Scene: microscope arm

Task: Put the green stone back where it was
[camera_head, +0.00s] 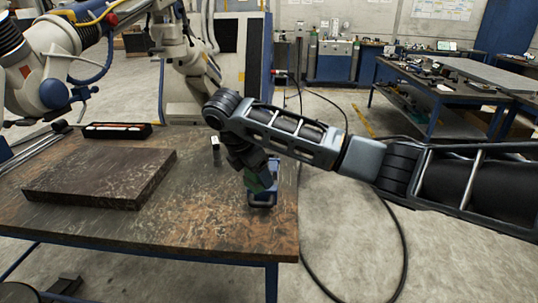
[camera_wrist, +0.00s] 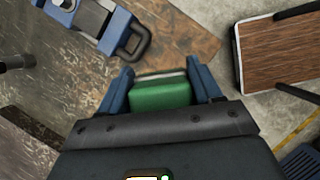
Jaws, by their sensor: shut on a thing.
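The green stone (camera_wrist: 160,95) sits between the two blue fingers of my gripper (camera_wrist: 162,76) in the wrist view. The fingers are closed on its sides. In the head view the green stone (camera_head: 262,179) shows only partly below my dark wrist, and my gripper (camera_head: 258,184) is over the right end of the table. A blue device with a dark loop handle (camera_head: 264,199) is at that end, just below the stone in the picture. In the wrist view this blue device (camera_wrist: 120,28) lies ahead and left of the fingers, apart from the stone.
The worn brown table (camera_head: 190,225) holds a thick dark slab (camera_head: 95,180), a black tray (camera_head: 117,131) with pale items, and a small upright object (camera_head: 215,146). White robot arms (camera_head: 60,55) stand behind. Floor is open right of the table; a blue-framed bench (camera_head: 440,95) stands farther back.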

